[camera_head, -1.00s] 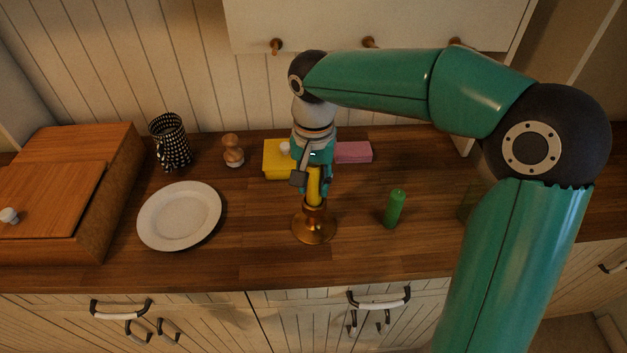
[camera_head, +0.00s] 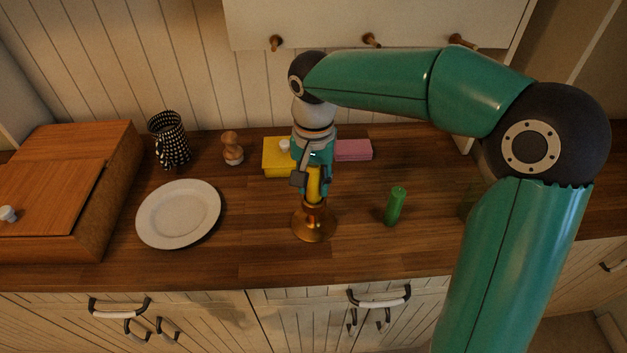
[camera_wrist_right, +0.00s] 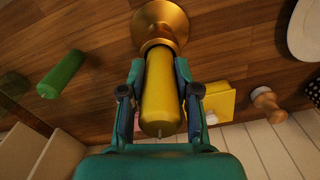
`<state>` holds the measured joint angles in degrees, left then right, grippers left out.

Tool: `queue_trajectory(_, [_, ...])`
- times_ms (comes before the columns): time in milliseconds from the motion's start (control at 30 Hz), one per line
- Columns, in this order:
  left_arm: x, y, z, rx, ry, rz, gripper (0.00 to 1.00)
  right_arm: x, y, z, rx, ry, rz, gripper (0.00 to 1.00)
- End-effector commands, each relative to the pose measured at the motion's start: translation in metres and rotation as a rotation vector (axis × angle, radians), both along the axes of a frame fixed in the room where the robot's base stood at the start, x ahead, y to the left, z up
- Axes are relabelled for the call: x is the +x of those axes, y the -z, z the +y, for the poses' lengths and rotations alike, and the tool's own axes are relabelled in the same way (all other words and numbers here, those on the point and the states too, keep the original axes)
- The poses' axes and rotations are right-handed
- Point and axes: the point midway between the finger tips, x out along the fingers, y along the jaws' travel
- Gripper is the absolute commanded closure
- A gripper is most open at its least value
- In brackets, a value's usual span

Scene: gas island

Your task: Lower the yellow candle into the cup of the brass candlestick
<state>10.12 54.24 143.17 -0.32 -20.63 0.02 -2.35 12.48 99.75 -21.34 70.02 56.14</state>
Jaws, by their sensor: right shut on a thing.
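The yellow candle (camera_head: 314,184) is upright in my right gripper (camera_head: 312,183), which is shut on it from above and behind. The brass candlestick (camera_head: 314,226) stands on the wooden counter directly below. In the head view the candle's lower end meets the top of the candlestick. In the right wrist view the candle (camera_wrist_right: 160,92) lies between the two fingers (camera_wrist_right: 160,95), with its wick end toward me and its far end at the candlestick (camera_wrist_right: 160,24). The cup is hidden behind the candle, so I cannot tell how deep the end sits. My left gripper is not in view.
A green candle (camera_head: 395,206) stands right of the candlestick. A white plate (camera_head: 179,214) lies to the left. Behind are a yellow box (camera_head: 277,158), a pink block (camera_head: 353,150), a wooden stamp-like object (camera_head: 232,149) and a patterned cup (camera_head: 170,140). A wooden box (camera_head: 65,190) stands far left.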

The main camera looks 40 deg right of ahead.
Motion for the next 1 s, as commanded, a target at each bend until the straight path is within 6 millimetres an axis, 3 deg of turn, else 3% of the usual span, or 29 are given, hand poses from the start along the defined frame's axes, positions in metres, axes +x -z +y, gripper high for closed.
queue_trajectory(1000, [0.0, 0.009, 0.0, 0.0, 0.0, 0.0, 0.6, 0.0, 0.012, 0.0, 0.0, 0.0, 0.0, 1.0])
